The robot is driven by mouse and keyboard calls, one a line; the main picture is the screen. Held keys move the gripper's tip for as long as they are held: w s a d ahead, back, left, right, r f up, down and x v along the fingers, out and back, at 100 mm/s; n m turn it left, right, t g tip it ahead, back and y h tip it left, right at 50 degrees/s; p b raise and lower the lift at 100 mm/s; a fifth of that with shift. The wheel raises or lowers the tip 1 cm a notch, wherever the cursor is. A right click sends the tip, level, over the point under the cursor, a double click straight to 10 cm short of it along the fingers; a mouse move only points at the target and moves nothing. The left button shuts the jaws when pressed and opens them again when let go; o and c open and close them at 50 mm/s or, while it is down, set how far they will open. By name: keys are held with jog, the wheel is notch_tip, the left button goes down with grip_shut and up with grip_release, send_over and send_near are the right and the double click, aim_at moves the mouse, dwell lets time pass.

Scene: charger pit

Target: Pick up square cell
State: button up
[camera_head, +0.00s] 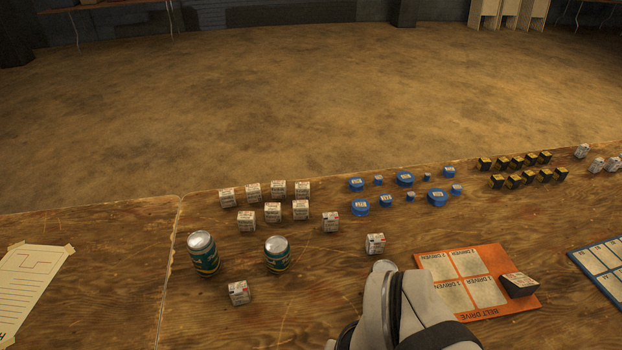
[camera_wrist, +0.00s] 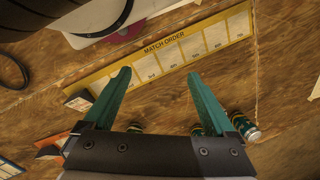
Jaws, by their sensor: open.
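Several small white boxy blocks with printed labels stand on the wooden bench in the head view, among them one (camera_head: 375,243) near my arm and one (camera_head: 239,292) by the cans. A dark block with a pale top (camera_head: 519,284) sits on the orange board. In the wrist view a white-topped dark block (camera_wrist: 78,100) lies just left of my left finger, apart from it. I cannot tell which block is the square cell. My gripper (camera_wrist: 157,74) is open and empty, its green fingers spread over the bench; they are hidden in the head view.
Two green cans (camera_head: 203,254) (camera_head: 277,254) stand left of my arm. Blue round pieces (camera_head: 405,179) and black-yellow blocks (camera_head: 514,181) line the far edge. The orange board (camera_head: 490,258) lies right. A yellow match order strip (camera_wrist: 241,21) lies beyond my fingertips.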

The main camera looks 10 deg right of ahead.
jog(key=w+d+f+n+t+h, duration=0.1)
jog(key=w+d+f+t, duration=0.15)
jog(key=w, duration=0.55)
jog(key=w+d+f+t+h, duration=0.1)
jog(key=w+d+f+t, duration=0.15)
jog(key=w, duration=0.65)
jog(key=w+d+f+n+t, duration=0.1)
jog(key=w+d+f+t, duration=0.15)
jog(key=w, duration=0.55)
jog(key=n+t, duration=0.3)
jog(key=t, duration=0.3)
send_near(330, 214)
jog(key=shift+h, duration=0.4)
jog(key=x, duration=1.2)
jog(key=shift+w+a+f, duration=0.2)
jog(key=shift+a+f, duration=0.05)
grip_shut()
